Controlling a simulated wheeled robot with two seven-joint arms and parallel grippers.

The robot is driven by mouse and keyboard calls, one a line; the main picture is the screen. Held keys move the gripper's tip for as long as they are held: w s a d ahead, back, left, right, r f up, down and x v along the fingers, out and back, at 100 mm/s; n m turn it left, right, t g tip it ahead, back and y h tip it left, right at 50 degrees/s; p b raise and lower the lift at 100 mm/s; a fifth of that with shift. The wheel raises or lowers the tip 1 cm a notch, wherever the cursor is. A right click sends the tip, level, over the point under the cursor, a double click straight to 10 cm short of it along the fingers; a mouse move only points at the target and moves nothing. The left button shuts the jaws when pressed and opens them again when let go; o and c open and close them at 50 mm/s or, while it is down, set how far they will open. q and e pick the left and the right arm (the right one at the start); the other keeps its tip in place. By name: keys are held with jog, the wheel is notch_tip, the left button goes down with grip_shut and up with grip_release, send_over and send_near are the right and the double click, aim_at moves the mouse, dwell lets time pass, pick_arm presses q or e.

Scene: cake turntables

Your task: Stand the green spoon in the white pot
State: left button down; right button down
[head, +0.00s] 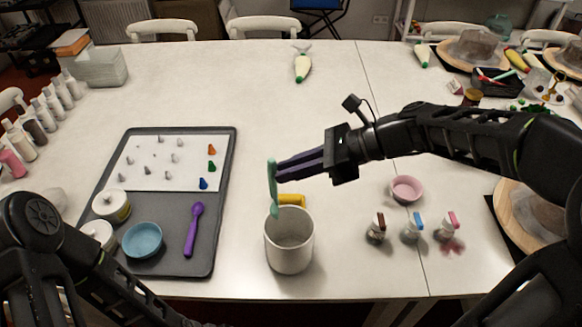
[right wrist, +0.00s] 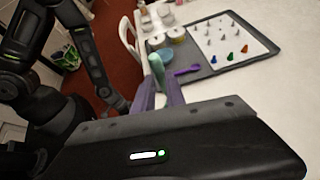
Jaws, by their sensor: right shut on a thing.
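The green spoon (head: 273,190) is held nearly upright by my right gripper (head: 280,172), which is shut on it. Its lower end shows at the far left part of the rim of the white pot (head: 289,250). I cannot tell whether that end is inside the rim or behind it. The pot stands upright on the table near the front edge, and its visible interior looks empty. In the right wrist view the green spoon (right wrist: 157,70) shows between the purple fingers of my right gripper (right wrist: 160,88). My left arm enters at lower left; its gripper is out of view.
A yellow object (head: 292,199) lies just behind the pot. A grey tray (head: 225,215) to the left holds a purple spoon (head: 194,228), a blue bowl (head: 142,240) and piping tips. A pink bowl (head: 406,188) and small bottles (head: 412,228) stand right.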

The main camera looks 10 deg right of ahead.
notch_tip(320, 180, down, 12)
jog(key=b, duration=0.7)
dwell(0.4)
jog(key=c, duration=2.1)
grip_release()
jog(key=o, duration=0.4)
jog(key=shift+r, duration=0.1)
jog(key=v, duration=0.8)
jog(key=shift+w, duration=0.1)
